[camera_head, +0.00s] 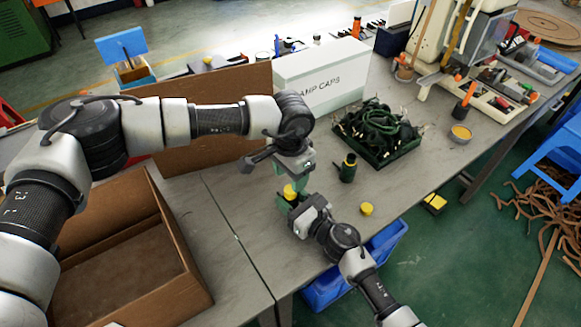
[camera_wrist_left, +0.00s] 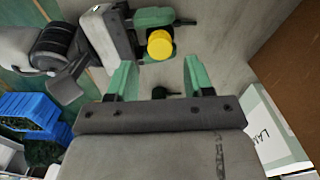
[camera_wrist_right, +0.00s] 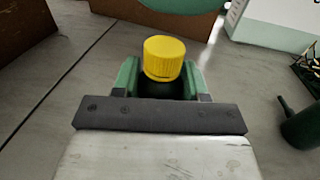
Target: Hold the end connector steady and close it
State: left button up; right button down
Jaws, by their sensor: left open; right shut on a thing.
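The end connector is a dark body with a yellow screw cap (camera_head: 290,191) on top. My right gripper (camera_head: 288,203) is shut on it and holds it upright near the table's front edge. In the right wrist view the ribbed yellow cap (camera_wrist_right: 164,58) stands above the green fingers and the dark body (camera_wrist_right: 160,89) sits between them. My left gripper (camera_head: 290,172) is open and empty, just above and behind the cap. In the left wrist view, the cap (camera_wrist_left: 160,45) lies ahead of the spread green fingers (camera_wrist_left: 157,80), apart from them. The connector's lower end is hidden.
Another dark connector (camera_head: 348,169) stands to the right, near a loose yellow cap (camera_head: 366,209). A green tray of cables (camera_head: 394,156) and a white "AMP CAPS" box (camera_head: 322,88) are behind. An open cardboard box (camera_head: 190,290) is left. Bare table lies around the loose cap.

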pick_arm(q)
jog(key=n, duration=0.5)
jog(key=shift+r+n, duration=0.2)
jog(key=shift+n, duration=0.2)
jog(key=n, duration=0.3)
jog(key=shift+r+n, duration=0.15)
jog(key=shift+n, duration=0.15)
jog(key=n, duration=0.5)
jog(key=shift+r+n, duration=0.25)
jog(key=shift+n, duration=0.15)
jog(key=n, duration=0.3)
jog(key=shift+r+n, duration=0.15)
jog(key=shift+n, duration=0.25)
jog(key=n, duration=0.4)
jog(key=shift+r, duration=0.15)
jog(key=n, duration=0.5)
jog(key=shift+r+n, duration=0.25)
jog(key=shift+n, duration=0.05)
jog(key=n, duration=0.5)
jog(key=shift+r+n, duration=0.2)
jog(key=shift+n, duration=0.1)
jog(key=n, duration=0.5)
jog(key=shift+r, duration=0.2)
